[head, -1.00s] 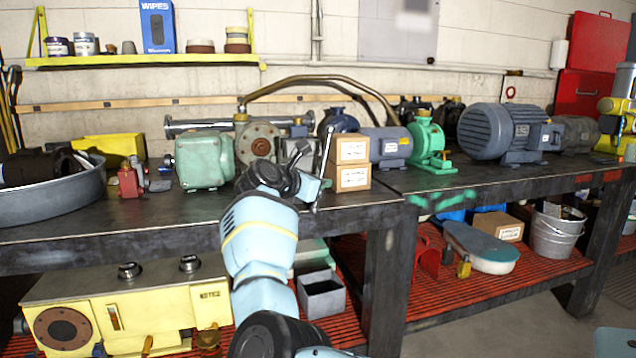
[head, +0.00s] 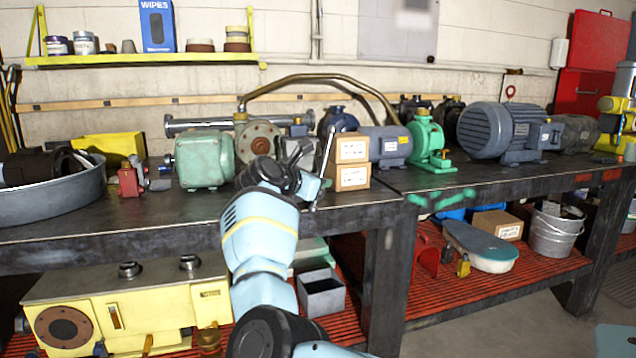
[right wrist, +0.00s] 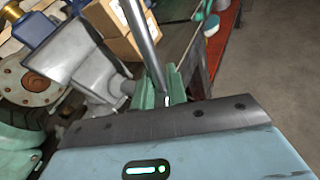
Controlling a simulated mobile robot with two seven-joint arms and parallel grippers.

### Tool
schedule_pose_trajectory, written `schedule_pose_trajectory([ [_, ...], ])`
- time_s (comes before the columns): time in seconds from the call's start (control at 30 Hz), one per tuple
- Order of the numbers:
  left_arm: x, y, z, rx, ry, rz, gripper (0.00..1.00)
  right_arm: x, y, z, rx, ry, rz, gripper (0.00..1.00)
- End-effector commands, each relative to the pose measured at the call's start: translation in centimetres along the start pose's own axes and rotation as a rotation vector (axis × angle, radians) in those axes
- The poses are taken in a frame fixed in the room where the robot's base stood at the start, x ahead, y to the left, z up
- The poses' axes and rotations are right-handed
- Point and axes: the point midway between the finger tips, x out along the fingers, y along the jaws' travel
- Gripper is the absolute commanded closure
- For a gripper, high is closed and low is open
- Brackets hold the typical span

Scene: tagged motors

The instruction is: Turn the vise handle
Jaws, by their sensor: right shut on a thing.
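The vise is a grey metal body (right wrist: 85,68) in the right wrist view, at the left. My left gripper is out of view.
Cardboard boxes (head: 352,163) stand close to the right of the handle. A green motor (head: 204,158) and a flanged part (head: 259,138) stand to the left. A blue-grey motor (head: 388,146) is behind the boxes. The bench front edge (head: 150,228) lies below.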

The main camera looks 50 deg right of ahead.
Motion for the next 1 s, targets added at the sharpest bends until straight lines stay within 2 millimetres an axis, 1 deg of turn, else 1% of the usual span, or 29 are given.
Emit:
schedule_pose_trajectory([
  [0.03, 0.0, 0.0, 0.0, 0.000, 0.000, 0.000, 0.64, 0.3, -0.8, -1.1, -0.002, 0.024, -0.033, 1.00],
  [0.07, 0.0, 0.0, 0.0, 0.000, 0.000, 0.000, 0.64, 0.3, -0.8, -1.1, -0.002, 0.025, -0.033, 1.00],
  [0.1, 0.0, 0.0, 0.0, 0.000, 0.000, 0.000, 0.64, 0.3, -0.8, -1.1, -0.002, 0.025, -0.033, 0.84],
  [0.2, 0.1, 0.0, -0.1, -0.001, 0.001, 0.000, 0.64, 0.3, -0.8, -1.2, -0.003, 0.026, -0.033, 0.71],
  [0.23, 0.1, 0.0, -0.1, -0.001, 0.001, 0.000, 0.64, 0.3, -0.8, -1.2, -0.004, 0.026, -0.033, 0.69],
  [0.67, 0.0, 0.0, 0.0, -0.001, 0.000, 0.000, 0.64, 0.2, -0.8, -1.1, -0.006, 0.025, -0.032, 0.69],
  [1.0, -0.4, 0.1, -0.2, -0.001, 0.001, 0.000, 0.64, -1.8, -0.6, -1.2, -0.006, 0.026, -0.027, 0.69],
])
